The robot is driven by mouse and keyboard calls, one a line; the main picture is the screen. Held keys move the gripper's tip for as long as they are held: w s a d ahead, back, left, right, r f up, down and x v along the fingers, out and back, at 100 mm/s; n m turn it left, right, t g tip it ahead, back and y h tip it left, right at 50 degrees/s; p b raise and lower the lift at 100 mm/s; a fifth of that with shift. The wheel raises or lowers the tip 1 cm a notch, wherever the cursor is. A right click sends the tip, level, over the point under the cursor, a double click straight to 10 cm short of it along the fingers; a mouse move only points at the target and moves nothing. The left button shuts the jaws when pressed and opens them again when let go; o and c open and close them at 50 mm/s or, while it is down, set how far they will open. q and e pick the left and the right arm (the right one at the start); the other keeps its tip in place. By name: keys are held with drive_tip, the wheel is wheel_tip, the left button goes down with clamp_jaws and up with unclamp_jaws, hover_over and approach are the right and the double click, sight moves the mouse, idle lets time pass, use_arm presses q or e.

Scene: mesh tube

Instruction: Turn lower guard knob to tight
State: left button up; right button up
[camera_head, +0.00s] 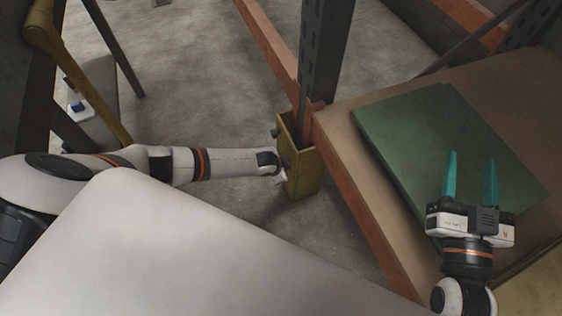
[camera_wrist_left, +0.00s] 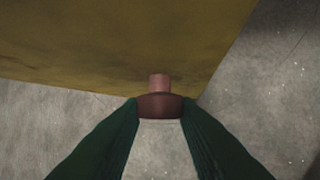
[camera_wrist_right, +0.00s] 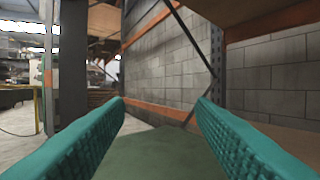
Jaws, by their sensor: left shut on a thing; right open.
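A yellow guard (camera_head: 302,172) stands around the foot of a dark rack upright. In the left wrist view, its yellow face (camera_wrist_left: 120,45) fills the top. A reddish-brown knob (camera_wrist_left: 160,106) on a short stem sticks out from it. My left gripper (camera_wrist_left: 160,112) is shut on this knob, with one green finger on each side. In the head view my left arm reaches the guard's lower part, and the wrist mostly hides the held knob. Another dark knob (camera_head: 276,133) shows higher on the guard. My right gripper (camera_head: 468,178) is open and empty above a green board.
The green board (camera_head: 400,130) lies on a brown shelf (camera_head: 345,130) with an orange front beam. The dark upright (camera_head: 325,50) rises behind the guard. Bare concrete floor (camera_head: 190,60) lies beyond my left arm. A yellow post and rail stand at the left.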

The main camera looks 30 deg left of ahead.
drive_tip(key=f+g, duration=0.2)
drive_tip(key=f+h+p, duration=0.1)
drive_tip(key=f, duration=0.1)
drive_tip(key=shift+d+g, duration=0.35)
drive_tip(key=shift+g, duration=0.05)
drive_tip(key=shift+s+d+f+g, duration=0.1)
drive_tip(key=shift+f+g, duration=0.3)
drive_tip(key=shift+f, duration=0.2)
use_arm(q)
drive_tip(key=shift+s+d+f+m+t+y, duration=0.1)
drive_tip(key=shift+d+m+t+y, duration=0.05)
drive_tip(key=shift+t+y, duration=0.45)
drive_tip(key=shift+s+d+f+m+t+y, duration=0.1)
drive_tip(key=shift+m+t+y, duration=0.05)
drive_tip(key=shift+t+y, duration=0.4)
use_arm(e)
drive_tip(key=shift+r, duration=0.3)
drive_tip(key=shift+r+t, duration=0.1)
drive_tip(key=shift+t, duration=0.2)
use_arm(q)
drive_tip(key=o, duration=1)
drive_tip(key=shift+r, duration=0.1)
